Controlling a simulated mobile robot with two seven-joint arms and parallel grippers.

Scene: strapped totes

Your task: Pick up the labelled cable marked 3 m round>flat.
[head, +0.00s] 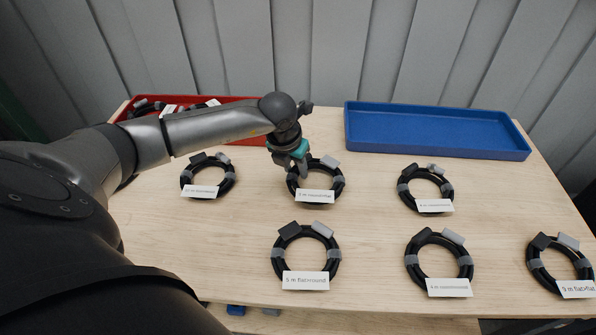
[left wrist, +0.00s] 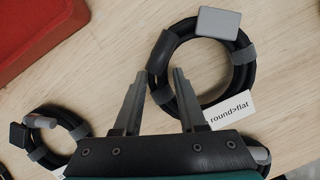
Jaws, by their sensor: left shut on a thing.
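A coiled black cable (head: 340,185) with a white label (head: 315,196) lies in the middle of the back row on the wooden table. Its label reads round>flat in the left wrist view (left wrist: 229,110); the length is too small or covered to read surely. The coil (left wrist: 247,72) has a grey block, a dark plug and grey straps. My left gripper (head: 303,172) reaches down onto the coil's upper left part. In the left wrist view its two fingers (left wrist: 158,74) point at the coil's left side, and it is shut on the cable. My right gripper is not in view.
Other labelled coils lie around: one to the left (head: 184,178), one to the right (head: 449,188), and several in front, including 5 m flat>round (head: 276,262). A red tray (head: 240,99) with things in it stands back left. An empty blue tray (head: 435,128) stands back right.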

